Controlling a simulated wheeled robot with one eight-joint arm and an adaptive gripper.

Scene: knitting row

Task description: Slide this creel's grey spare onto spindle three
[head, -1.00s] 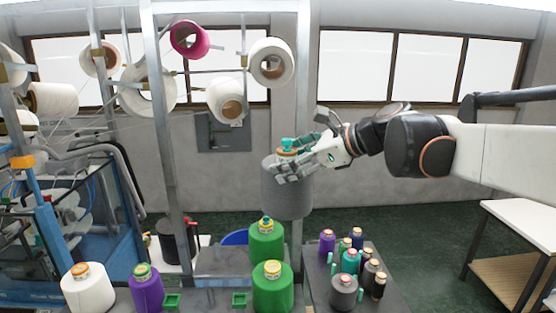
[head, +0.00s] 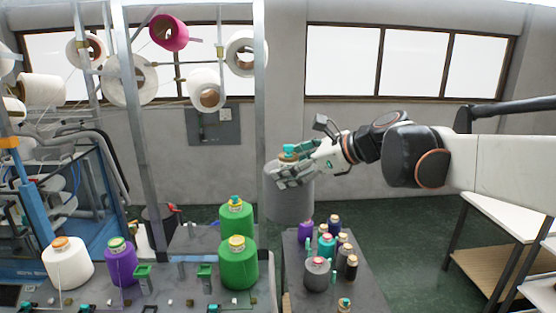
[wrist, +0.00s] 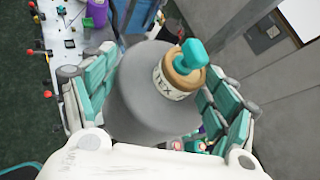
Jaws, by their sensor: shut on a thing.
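My gripper (head: 297,168) is shut on a large grey yarn cone (head: 289,198) and holds it upright in the air, right of the creel. In the wrist view the grey cone (wrist: 140,108) sits between the teal fingers; its tan tube top carries a label and a teal knob. Low on the creel shelf (head: 165,297) stand a white cone (head: 68,264), a purple cone (head: 121,265) and a green cone (head: 238,266). A short bare spindle (head: 181,270) shows in the gap between purple and green. I cannot read any spindle number.
Another green cone (head: 236,220) stands behind the front green one. A side table (head: 345,285) holds several small cones below my gripper. A metal post (head: 261,110) rises left of the held cone. Several cones hang above the creel.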

